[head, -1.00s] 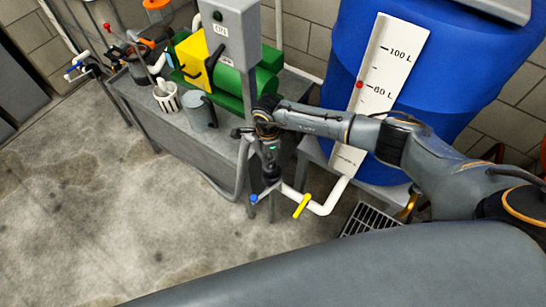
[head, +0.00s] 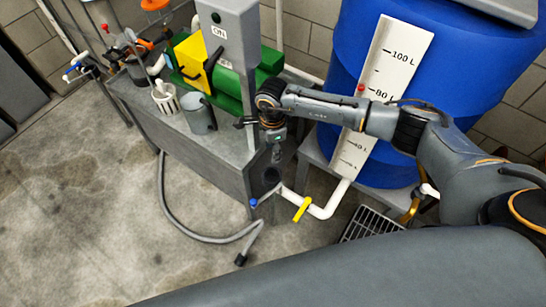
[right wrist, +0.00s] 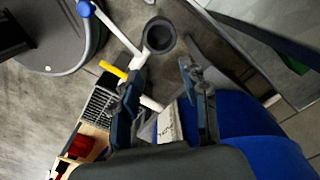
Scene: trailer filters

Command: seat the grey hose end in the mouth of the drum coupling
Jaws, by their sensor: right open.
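The grey hose (head: 164,196) hangs from the workbench and curves down over the floor. Its dark end (head: 240,260) lies on the concrete, apart from any gripper. The drum coupling's dark round mouth (right wrist: 160,35) shows empty in the right wrist view, at the end of the white pipe (right wrist: 137,60). My right gripper (head: 272,150) is above the coupling in the head view. In the right wrist view its two fingers (right wrist: 158,80) are spread apart with nothing held between them. My left gripper is not in view.
The blue drum (head: 455,60) carries a white level gauge (head: 398,75). A yellow valve handle (head: 302,209) and a blue one (head: 254,202) sit on the piping. A floor grate (head: 372,222) is nearby. The bench holds a grey jug (head: 199,115) and a green-and-yellow machine.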

